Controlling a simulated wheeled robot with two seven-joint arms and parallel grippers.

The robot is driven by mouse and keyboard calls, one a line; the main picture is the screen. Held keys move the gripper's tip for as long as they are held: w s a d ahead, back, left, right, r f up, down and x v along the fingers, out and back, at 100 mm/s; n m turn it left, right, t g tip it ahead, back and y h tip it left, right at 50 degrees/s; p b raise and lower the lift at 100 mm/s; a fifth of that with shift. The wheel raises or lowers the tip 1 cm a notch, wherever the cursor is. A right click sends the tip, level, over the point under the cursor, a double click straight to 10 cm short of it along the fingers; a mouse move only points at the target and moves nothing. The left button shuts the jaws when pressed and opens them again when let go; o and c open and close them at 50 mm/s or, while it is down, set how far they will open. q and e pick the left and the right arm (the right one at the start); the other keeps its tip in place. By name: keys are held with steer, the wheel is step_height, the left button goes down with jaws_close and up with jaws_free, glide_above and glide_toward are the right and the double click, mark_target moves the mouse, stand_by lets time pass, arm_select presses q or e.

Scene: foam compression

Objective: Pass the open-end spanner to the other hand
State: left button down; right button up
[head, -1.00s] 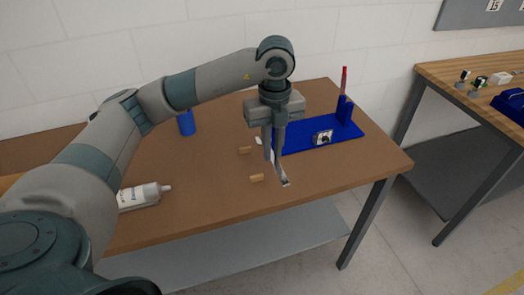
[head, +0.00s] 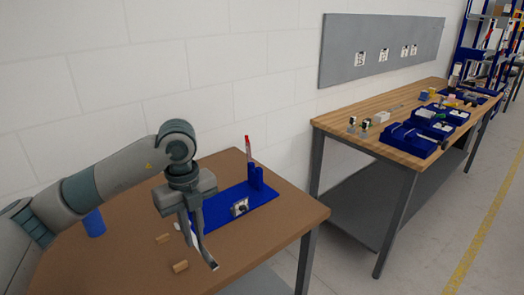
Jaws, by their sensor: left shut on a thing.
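My left gripper (head: 193,233) comes in from the left and points down over the brown table (head: 265,220). It is shut on the open-end spanner (head: 208,254), a thin grey metal piece that slants down to the right from the fingers. The fingers partly hide the spanner. I cannot tell whether its lower end touches the table. My right gripper is not in view.
A blue fixture (head: 225,204) with a red-tipped upright stands at the table's back right. Small wooden blocks (head: 180,267) lie near the gripper. A blue cup (head: 94,223) stands at left. A second bench (head: 400,140) with blue trays is at right.

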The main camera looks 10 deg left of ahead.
mark_target(199, 251)
arm_select(q)
steer(key=m, duration=0.4)
steer(key=s+m, duration=0.1)
steer(key=m, duration=0.1)
steer(key=shift+d+f, duration=0.4)
steer(key=m, duration=0.5)
steer(key=shift+s+d+f, duration=0.3)
steer(key=shift+s, duration=0.1)
steer(key=m, duration=0.4)
steer(key=s+m, duration=0.1)
steer(key=m, duration=0.1)
steer(key=shift+d+f, duration=0.35)
steer(key=shift+d, duration=0.05)
steer(key=s+d+f+m, duration=0.1)
steer(key=s+m, duration=0.2)
steer(key=m, duration=1.1)
steer(key=s+d+f+m, duration=0.1)
steer(key=s+f+m, duration=0.1)
steer(key=m, duration=1.2)
steer(key=shift+s+d+f+m, duration=0.15)
steer(key=shift+s+d+m, duration=0.25)
steer(key=shift+d, duration=0.1)
